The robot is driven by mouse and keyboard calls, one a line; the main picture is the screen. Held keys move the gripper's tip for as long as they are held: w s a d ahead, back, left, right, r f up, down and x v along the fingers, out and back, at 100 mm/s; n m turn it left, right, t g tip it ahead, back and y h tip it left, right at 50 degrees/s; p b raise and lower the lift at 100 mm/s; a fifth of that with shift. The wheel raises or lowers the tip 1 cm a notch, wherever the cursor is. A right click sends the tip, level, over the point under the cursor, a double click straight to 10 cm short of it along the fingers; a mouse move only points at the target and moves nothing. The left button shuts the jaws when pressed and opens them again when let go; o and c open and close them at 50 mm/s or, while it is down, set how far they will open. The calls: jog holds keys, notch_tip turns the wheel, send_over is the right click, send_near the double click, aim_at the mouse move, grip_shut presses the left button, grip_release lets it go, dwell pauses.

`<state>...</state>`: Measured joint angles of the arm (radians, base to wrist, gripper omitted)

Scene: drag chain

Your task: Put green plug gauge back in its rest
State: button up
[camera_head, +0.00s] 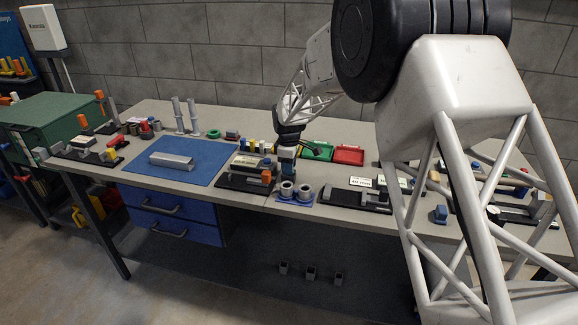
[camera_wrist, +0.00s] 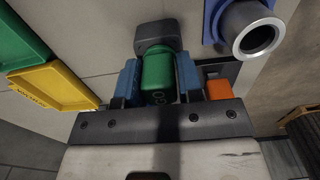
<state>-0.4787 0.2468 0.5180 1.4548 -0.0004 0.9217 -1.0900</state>
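The green plug gauge (camera_wrist: 157,78) sits between the blue finger pads of my gripper (camera_wrist: 158,82) in the wrist view, with both pads against its sides. A dark grey block-like end (camera_wrist: 158,34) shows just beyond the green part; I cannot tell whether it belongs to the gauge or stands below it. In the head view my gripper (camera_head: 287,155) is low over the bench, right of the blue mat, and the gauge is too small there to make out clearly. I cannot tell which fixture is the gauge's rest.
A blue base with metal rings (camera_head: 295,191) is just in front of my gripper; one ring (camera_wrist: 256,32) shows in the wrist view. An orange block (camera_wrist: 218,90) is close beside the fingers. Green (camera_head: 317,150) and red (camera_head: 349,155) trays lie behind. The blue mat (camera_head: 205,150) has free room around a grey bar (camera_head: 171,161).

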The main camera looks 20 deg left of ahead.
jog(key=o, duration=0.4)
jog(key=shift+r, duration=0.1)
jog(key=shift+r, duration=3.8)
jog(key=shift+d+r, duration=0.1)
